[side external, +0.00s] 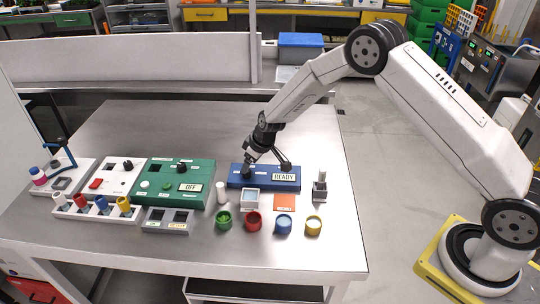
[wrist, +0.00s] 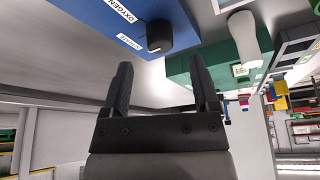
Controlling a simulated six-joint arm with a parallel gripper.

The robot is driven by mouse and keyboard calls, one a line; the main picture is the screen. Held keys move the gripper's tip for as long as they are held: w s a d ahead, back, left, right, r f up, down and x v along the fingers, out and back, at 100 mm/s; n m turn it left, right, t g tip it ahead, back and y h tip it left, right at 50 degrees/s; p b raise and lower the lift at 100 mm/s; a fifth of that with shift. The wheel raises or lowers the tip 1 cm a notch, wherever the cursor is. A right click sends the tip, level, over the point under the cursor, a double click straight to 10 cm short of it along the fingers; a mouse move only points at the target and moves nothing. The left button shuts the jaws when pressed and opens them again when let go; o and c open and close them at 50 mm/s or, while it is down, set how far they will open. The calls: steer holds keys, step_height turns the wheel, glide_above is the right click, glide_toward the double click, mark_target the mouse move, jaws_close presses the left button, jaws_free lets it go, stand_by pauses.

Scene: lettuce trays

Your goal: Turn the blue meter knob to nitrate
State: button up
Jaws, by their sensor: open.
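The blue meter (side external: 262,183) lies on the steel table and shows READY on its display. Its dark round knob (wrist: 159,36) is at the meter's edge in the wrist view, with a small pale mark on its rim. Labels reading OXYGEN (wrist: 119,10) and, smaller and blurred, NITRATE (wrist: 129,42) are to the knob's left there. My gripper (wrist: 161,63) is open and empty, with the knob just beyond its fingertips and roughly between them.
A green box (side external: 175,184) with an OFF display stands left of the meter. A white cylinder (side external: 221,192) and several coloured cups, including a red one (side external: 253,219), stand in front. An orange square (side external: 284,202) lies near the meter. The table behind the meter is clear.

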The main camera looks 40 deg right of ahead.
steer(key=shift+v, duration=1.95)
step_height(320, 180, up, 11)
steer(key=shift+s, duration=0.1)
steer(key=s+d+m+g, duration=0.1)
steer(key=s+d+m, duration=0.1)
steer(key=s, duration=1.2)
steer(key=s+d+m+h, duration=0.1)
steer(key=s+m, duration=0.1)
steer(key=s, duration=1.2)
steer(key=shift+d+f+g+h, duration=0.3)
steer(key=shift+d+f+g, duration=0.05)
steer(key=shift+d+g, duration=0.05)
